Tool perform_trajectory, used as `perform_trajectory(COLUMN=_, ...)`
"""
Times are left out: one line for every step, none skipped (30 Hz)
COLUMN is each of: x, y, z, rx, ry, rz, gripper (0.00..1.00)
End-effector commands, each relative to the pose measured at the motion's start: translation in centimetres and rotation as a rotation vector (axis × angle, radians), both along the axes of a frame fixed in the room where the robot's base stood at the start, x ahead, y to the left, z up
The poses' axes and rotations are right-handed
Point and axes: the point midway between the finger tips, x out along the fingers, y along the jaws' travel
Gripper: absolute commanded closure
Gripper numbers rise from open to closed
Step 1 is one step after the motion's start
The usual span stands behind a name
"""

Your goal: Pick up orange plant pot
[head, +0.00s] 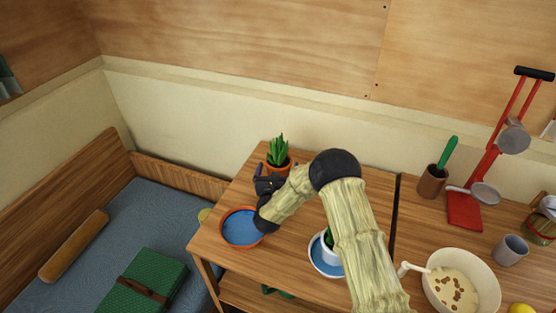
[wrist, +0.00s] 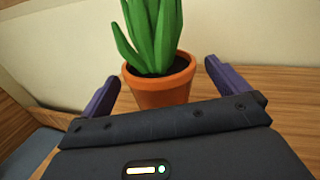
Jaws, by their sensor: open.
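The orange plant pot (head: 279,168) holds a green spiky plant and stands upright near the back edge of the wooden table. In the wrist view the pot (wrist: 160,91) is straight ahead, with its rim and front wall visible. My gripper (head: 267,182) is just in front of the pot in the head view. In the wrist view my gripper (wrist: 160,88) is open, with one dark finger on each side of the pot. Whether the fingers touch it I cannot tell.
An orange-rimmed blue dish (head: 241,242) lies below my gripper. A white pot with a plant stands on a saucer (head: 318,262), partly behind my arm. A brown cup (head: 432,182), red scale-like stand (head: 464,209) and cream bowl (head: 487,280) are to the right.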

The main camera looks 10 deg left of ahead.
Motion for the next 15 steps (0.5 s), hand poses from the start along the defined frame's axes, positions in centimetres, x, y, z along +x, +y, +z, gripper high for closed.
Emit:
perform_trajectory(x=0.6, y=0.2, z=0.4, rx=-0.001, ry=-0.001, rz=0.0, gripper=0.0)
perform_trajectory(x=0.9, y=0.3, z=0.4, rx=-0.001, ry=0.0, rz=0.001, gripper=0.0)
perform_trajectory(x=1.5, y=0.3, z=0.3, rx=-0.001, ry=-0.001, rz=0.0, gripper=0.0)
perform_trajectory(x=1.9, y=0.3, z=0.2, rx=-0.001, ry=-0.001, rz=0.0, gripper=0.0)
perform_trajectory(x=2.2, y=0.3, z=0.2, rx=-0.001, ry=-0.001, rz=-0.001, gripper=0.0)
perform_trajectory(x=2.5, y=0.3, z=0.2, rx=-0.001, ry=0.0, rz=0.0, gripper=0.0)
perform_trajectory(x=2.7, y=0.3, z=0.1, rx=-0.001, ry=0.0, rz=0.0, gripper=0.0)
perform_trajectory(x=2.8, y=0.3, z=0.1, rx=-0.001, ry=0.001, rz=0.0, gripper=0.0)
perform_trajectory(x=2.9, y=0.3, z=0.0, rx=-0.001, ry=0.001, rz=0.0, gripper=0.0)
perform_trajectory(x=2.9, y=0.4, z=0.0, rx=-0.001, ry=0.001, rz=0.001, gripper=0.0)
perform_trajectory(x=2.9, y=0.4, z=0.0, rx=-0.001, ry=0.001, rz=0.001, gripper=0.0)
perform_trajectory(x=2.9, y=0.4, z=0.0, rx=-0.001, ry=0.001, rz=0.002, gripper=0.0)
perform_trajectory(x=2.9, y=0.5, z=0.0, rx=-0.001, ry=0.0, rz=0.002, gripper=0.0)
perform_trajectory(x=2.9, y=0.5, z=0.0, rx=-0.001, ry=0.0, rz=0.003, gripper=0.0)
perform_trajectory(x=2.9, y=0.5, z=0.0, rx=-0.001, ry=0.0, rz=0.003, gripper=0.0)
